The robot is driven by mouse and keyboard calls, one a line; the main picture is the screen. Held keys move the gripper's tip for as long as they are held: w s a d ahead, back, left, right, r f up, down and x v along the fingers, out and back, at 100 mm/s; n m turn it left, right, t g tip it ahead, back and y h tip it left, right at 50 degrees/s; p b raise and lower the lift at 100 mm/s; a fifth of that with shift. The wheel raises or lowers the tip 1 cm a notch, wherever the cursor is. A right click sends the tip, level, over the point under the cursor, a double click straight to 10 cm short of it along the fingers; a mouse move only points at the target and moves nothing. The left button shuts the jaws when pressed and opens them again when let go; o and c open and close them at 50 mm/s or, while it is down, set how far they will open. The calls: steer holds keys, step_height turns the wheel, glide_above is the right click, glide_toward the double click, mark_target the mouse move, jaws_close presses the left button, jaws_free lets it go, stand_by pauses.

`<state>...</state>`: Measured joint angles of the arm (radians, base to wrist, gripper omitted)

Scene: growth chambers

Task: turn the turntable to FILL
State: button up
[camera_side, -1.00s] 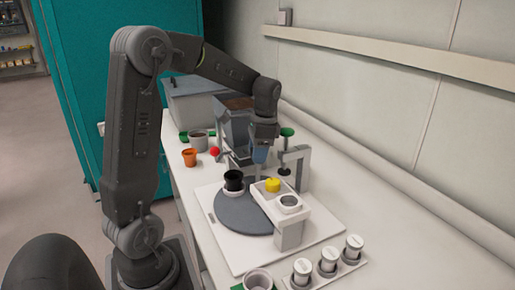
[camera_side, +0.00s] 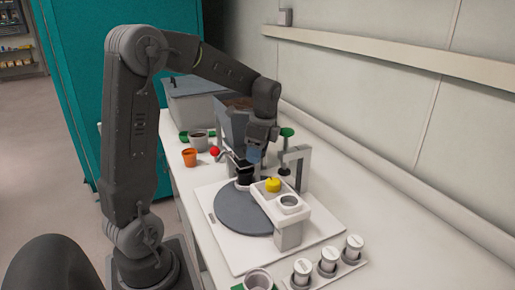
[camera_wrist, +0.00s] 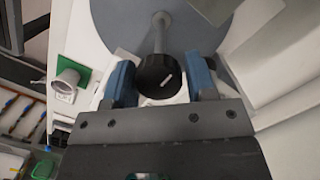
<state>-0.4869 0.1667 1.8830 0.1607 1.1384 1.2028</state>
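The turntable (camera_side: 245,214) is a flat grey disc on a white base plate; it also shows at the top of the wrist view (camera_wrist: 112,22). My gripper (camera_wrist: 160,82) has one blue finger on each side of the knob, apart from each other; contact is not clear. In the side view my gripper (camera_side: 247,160) is over the disc's far edge and partly hides a black piece (camera_side: 244,174) there. No FILL label is readable.
A white arm with a yellow piece (camera_side: 273,185) and a round cup (camera_side: 289,203) overhangs the disc's right side. A grey bracket (camera_side: 300,165) stands behind it. An orange pot (camera_side: 190,157) is at left. White-capped vials (camera_side: 328,260) stand in front.

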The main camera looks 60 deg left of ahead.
steer(key=shift+o, duration=0.8)
steer(key=shift+d+r, duration=0.1)
steer(key=shift+r, duration=3.35)
